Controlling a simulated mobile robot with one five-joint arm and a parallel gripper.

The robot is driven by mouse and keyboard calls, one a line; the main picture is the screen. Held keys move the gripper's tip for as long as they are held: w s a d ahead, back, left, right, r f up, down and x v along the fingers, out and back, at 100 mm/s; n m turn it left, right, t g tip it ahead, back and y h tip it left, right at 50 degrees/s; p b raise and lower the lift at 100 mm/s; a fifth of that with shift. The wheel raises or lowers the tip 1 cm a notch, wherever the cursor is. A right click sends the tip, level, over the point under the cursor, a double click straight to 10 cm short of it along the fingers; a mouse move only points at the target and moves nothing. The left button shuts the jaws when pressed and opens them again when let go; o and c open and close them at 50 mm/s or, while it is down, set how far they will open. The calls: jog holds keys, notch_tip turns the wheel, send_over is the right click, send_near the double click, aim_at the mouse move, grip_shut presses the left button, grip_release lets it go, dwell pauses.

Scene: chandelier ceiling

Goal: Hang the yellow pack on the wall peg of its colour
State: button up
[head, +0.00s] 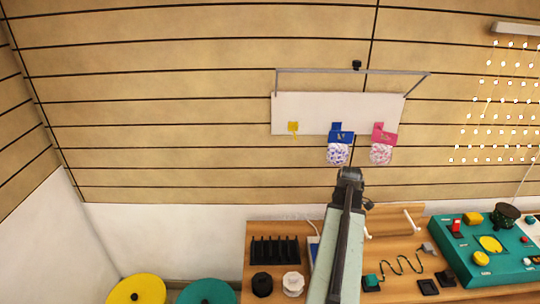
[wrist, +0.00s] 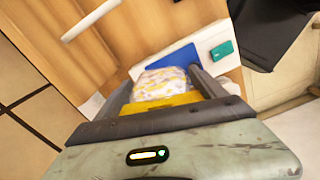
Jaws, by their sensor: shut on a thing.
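The yellow pack, a clear bag of small pale pieces under a yellow header card, is in my gripper. In the wrist view its header (wrist: 165,104) sits between the two fingers (wrist: 160,92), with the bag beyond it. In the head view my gripper (head: 350,174) is in front of the wall, below the white peg board (head: 312,112), and the arm hides the pack. The yellow peg (head: 293,127) is at the board's left and looks bare. A blue pack (head: 339,152) and a pink pack (head: 382,152) hang to its right.
A grey rail (head: 350,71) juts above the board. Below is a wooden table with a black rack (head: 275,250), black and white spools, a wavy wire and a teal control panel (head: 490,250). Yellow (head: 137,290) and teal (head: 207,291) discs are at lower left.

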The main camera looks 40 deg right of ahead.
jog(key=shift+w+r, duration=0.25)
jog(key=shift+w, duration=0.15)
jog(key=w+a+r+m+p, duration=0.3)
jog(key=w+r+m+p, duration=0.1)
jog(key=r+p, duration=0.4)
jog(key=w+a+r+m+t+y+p, duration=0.1)
jog(key=w+a+r+m+p, duration=0.2)
jog(key=r+p, duration=0.6)
jog(key=w+a+r+m+p, duration=0.4)
jog(key=w+r+m+p, duration=0.3)
jog(key=r+m+p, duration=0.1)
jog(key=shift+r+t+y, duration=0.3)
jog(key=shift+y, duration=0.1)
jog(key=w+d+f+b, duration=0.1)
jog(key=w+d, duration=0.6)
jog(key=w, duration=0.1)
jog(key=shift+f, duration=0.35)
